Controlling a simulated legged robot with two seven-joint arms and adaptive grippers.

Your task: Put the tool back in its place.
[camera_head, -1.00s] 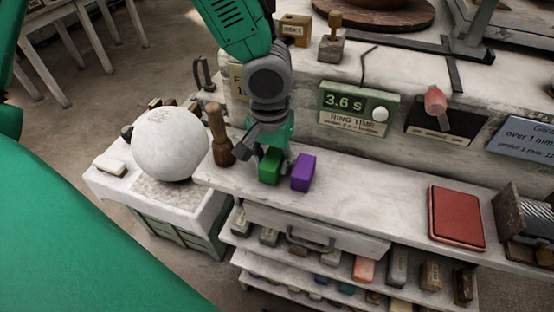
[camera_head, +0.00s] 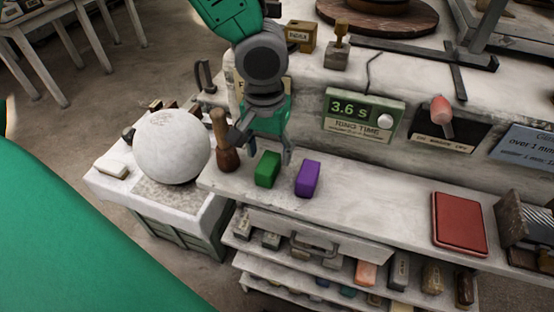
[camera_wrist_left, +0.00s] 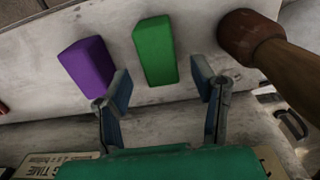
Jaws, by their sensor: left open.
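A green block (camera_head: 267,170) stands on the pale shelf (camera_head: 370,206), with a purple block (camera_head: 308,178) a little to its right. A wooden mallet (camera_head: 224,148) stands head down to the left of the green block. My left gripper (camera_head: 262,148) is open and empty just behind the green block. In the left wrist view, my left gripper (camera_wrist_left: 162,84) has its fingers spread, with the green block (camera_wrist_left: 155,50) ahead of the gap between them. The purple block (camera_wrist_left: 87,66) is to the left and the mallet (camera_wrist_left: 246,38) to the right. My right gripper is out of view.
A white sphere (camera_head: 172,147) rests on a stand at left. A green display (camera_head: 362,114) reading 3.6 s is on the back ledge. A red pad (camera_head: 458,222) lies at right. The shelf between the purple block and red pad is clear.

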